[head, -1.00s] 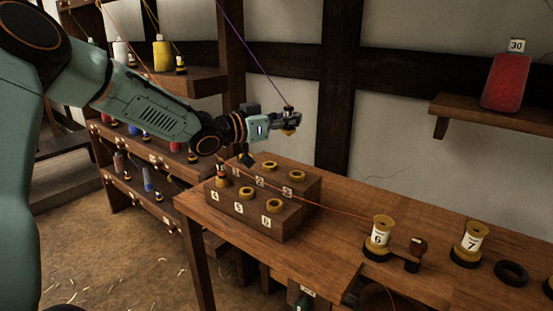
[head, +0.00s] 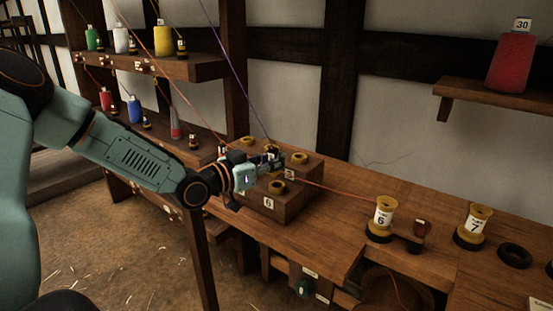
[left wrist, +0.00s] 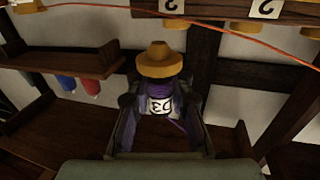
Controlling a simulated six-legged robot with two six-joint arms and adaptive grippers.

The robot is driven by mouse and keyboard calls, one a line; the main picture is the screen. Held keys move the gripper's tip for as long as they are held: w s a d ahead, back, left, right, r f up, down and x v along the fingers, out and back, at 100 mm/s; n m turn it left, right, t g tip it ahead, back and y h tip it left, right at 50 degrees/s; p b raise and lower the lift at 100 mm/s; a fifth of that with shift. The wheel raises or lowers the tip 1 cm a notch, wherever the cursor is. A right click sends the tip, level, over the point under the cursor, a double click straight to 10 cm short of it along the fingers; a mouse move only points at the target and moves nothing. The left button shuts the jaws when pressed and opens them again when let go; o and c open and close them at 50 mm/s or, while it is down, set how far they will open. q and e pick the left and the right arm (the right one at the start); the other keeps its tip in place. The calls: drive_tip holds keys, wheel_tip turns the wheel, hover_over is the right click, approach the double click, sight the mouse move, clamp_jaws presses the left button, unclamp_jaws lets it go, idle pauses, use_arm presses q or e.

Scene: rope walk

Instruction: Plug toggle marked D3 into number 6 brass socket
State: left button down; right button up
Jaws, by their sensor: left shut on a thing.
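My left gripper (head: 270,160) is shut on the toggle marked D3 (left wrist: 160,104), over the wooden socket block. In the left wrist view, the toggle has a purple body, a white label reading upside down and a brass end (left wrist: 158,60). It sits between the two fingers (left wrist: 160,92). A purple cord (head: 238,70) runs up from it. The number 6 brass socket (head: 277,187) is an empty-looking ring on the block's front row, just right of and below the gripper in the head view, above its label (head: 268,203). My arm and gripper hide sockets 4 and 5.
The socket block (head: 290,205) stands on the wooden bench (head: 335,225). An orange cord (head: 340,190) runs right to spool 6 (head: 382,218); spool 7 (head: 473,225) stands further right. Shelves with coloured bobbins (head: 160,68) stand behind my arm.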

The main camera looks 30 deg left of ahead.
sight(279, 169)
use_arm(q)
drive_tip(key=f+b, duration=0.1)
drive_tip(key=w+f+b, duration=0.1)
drive_tip(key=f, duration=0.1)
drive_tip(key=shift+w+d+f, duration=0.15)
drive_tip(key=shift+d, duration=0.05)
drive_tip(key=shift+s+a+r, duration=0.1)
drive_tip(key=shift+s+r, duration=0.25)
drive_tip(key=shift+s, duration=0.15)
drive_tip(key=shift+w+f, duration=0.25)
drive_tip(key=shift+w, duration=0.15)
drive_tip(key=shift+s+r, duration=0.2)
drive_tip(key=shift+s, duration=0.1)
drive_tip(key=shift+w+f, duration=0.15)
drive_tip(key=shift+w, duration=0.1)
use_arm(e)
drive_tip(key=f, duration=0.2)
drive_tip(key=shift+w+d+f, duration=0.1)
drive_tip(key=shift+w+f, duration=0.2)
drive_tip(key=shift+w, duration=0.05)
use_arm(q)
drive_tip(key=shift+s, duration=0.2)
use_arm(e)
drive_tip(key=shift+s, duration=0.15)
use_arm(q)
drive_tip(key=shift+w, duration=0.4)
use_arm(e)
drive_tip(key=shift+f, duration=0.1)
use_arm(q)
drive_tip(key=shift+s, duration=0.15)
